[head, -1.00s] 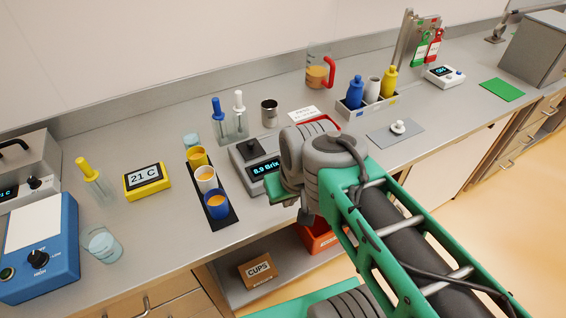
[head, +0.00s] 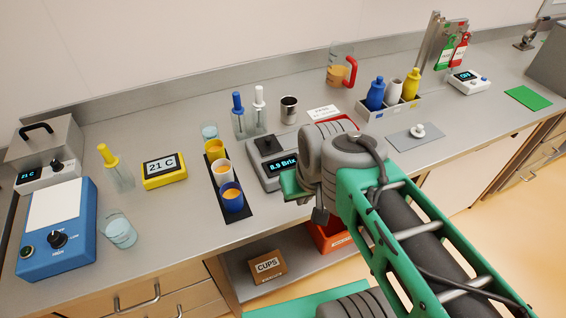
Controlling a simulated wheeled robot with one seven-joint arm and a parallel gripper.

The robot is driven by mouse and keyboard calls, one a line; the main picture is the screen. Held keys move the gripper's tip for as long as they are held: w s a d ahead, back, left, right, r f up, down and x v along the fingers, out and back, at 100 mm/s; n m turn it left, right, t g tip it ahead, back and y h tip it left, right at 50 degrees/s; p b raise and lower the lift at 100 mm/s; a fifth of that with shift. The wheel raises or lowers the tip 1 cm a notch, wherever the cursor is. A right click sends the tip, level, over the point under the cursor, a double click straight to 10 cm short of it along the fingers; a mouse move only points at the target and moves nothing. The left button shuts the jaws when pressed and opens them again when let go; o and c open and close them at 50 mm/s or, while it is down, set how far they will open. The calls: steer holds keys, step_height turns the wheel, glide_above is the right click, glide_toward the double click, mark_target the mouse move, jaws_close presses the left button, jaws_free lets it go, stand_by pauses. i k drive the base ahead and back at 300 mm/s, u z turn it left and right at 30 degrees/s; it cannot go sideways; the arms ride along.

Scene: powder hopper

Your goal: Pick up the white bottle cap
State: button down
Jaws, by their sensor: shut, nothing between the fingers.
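A small white cap-like piece with a knob (head: 417,130) sits on a grey mat (head: 402,140) on the right part of the counter, and I take it for the white bottle cap. My gripper (head: 320,215) shows only as a small dark tip below my wrist, near the counter's front edge. It is shut and holds nothing that I can see. It is left of the cap and nearer to me, clearly apart from it. My wrist and green forearm hide most of the gripper and part of the counter.
A caddy (head: 399,110) with blue, white and yellow bottles stands behind the mat. A Brix meter (head: 270,165) is beside my wrist. A black strip (head: 238,212) holds several cups. A jug (head: 339,68) stands at the back.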

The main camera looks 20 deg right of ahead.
mark_target(417, 132)
steer(key=k, duration=0.5)
steer(key=z, duration=0.65)
steer(key=i, duration=0.35)
steer(key=z, duration=0.55)
